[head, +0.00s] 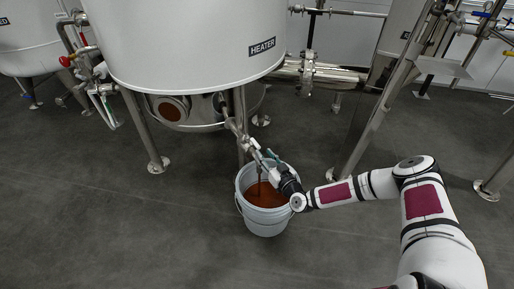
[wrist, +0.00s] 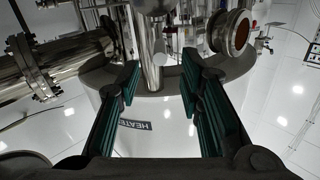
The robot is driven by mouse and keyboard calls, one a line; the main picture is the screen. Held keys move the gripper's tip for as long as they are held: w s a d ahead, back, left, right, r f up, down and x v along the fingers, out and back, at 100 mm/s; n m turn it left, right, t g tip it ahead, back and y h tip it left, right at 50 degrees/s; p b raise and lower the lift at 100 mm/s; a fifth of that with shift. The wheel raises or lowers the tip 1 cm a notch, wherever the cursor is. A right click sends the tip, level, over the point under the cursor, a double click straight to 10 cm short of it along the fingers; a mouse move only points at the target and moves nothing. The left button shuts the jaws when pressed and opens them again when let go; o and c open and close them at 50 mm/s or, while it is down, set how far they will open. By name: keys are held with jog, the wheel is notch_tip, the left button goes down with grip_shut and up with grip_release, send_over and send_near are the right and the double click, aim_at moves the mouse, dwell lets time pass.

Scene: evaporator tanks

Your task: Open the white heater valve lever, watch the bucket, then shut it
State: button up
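The heater (head: 190,45) is a large white tank on metal legs; its label appears upside down in the wrist view (wrist: 135,124). A metal outlet pipe (head: 234,127) runs from it toward the bucket. A thin dark stream (head: 259,180) seems to fall from the outlet into the white bucket (head: 264,222), which holds brown liquid. My gripper (head: 268,156) is at the outlet above the bucket. In the wrist view my gripper (wrist: 161,62) has its teal-padded fingers apart. A small white end, perhaps the lever (wrist: 160,58), shows between the fingertips; contact is unclear.
Tank legs (head: 145,135) stand left of the bucket, and another metal leg (head: 370,125) stands to its right. A second white tank (head: 30,40) with a red-handled valve (head: 66,61) is at the left. The grey floor in front is clear.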

aim_at(257, 144)
jog(key=b+x, duration=0.1)
jog(key=x, duration=0.6)
grip_shut()
